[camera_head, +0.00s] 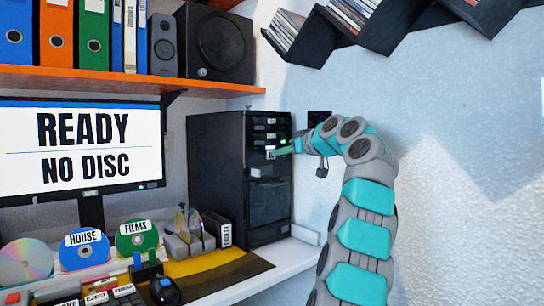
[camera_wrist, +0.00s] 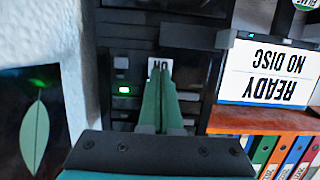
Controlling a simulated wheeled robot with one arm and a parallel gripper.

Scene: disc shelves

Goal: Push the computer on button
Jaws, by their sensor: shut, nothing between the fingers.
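The computer (camera_head: 216,165) is a black tower on the white desk, right of the monitor. Its front has several small buttons and slots. The white ON label (camera_wrist: 159,64) shows upside down in the wrist view, partly covered by my fingertips. A green lamp (camera_wrist: 125,90) glows beside it. My gripper (camera_head: 274,153) is at the upper front of the computer, its thin green fingers shut together with nothing between them. In the wrist view the fingertips (camera_wrist: 160,74) lie over the ON label's edge. I cannot tell whether they touch the button, which is hidden.
The monitor (camera_head: 80,148) reads READY, NO DISC. Discs labelled HOUSE (camera_head: 84,249) and FILMS (camera_head: 137,238) stand on the desk, near a disc holder (camera_head: 188,242) and labelled buttons (camera_head: 97,298). An orange shelf (camera_head: 130,82) with binders and speakers is above. Dark wall shelves (camera_head: 385,27) hang upper right.

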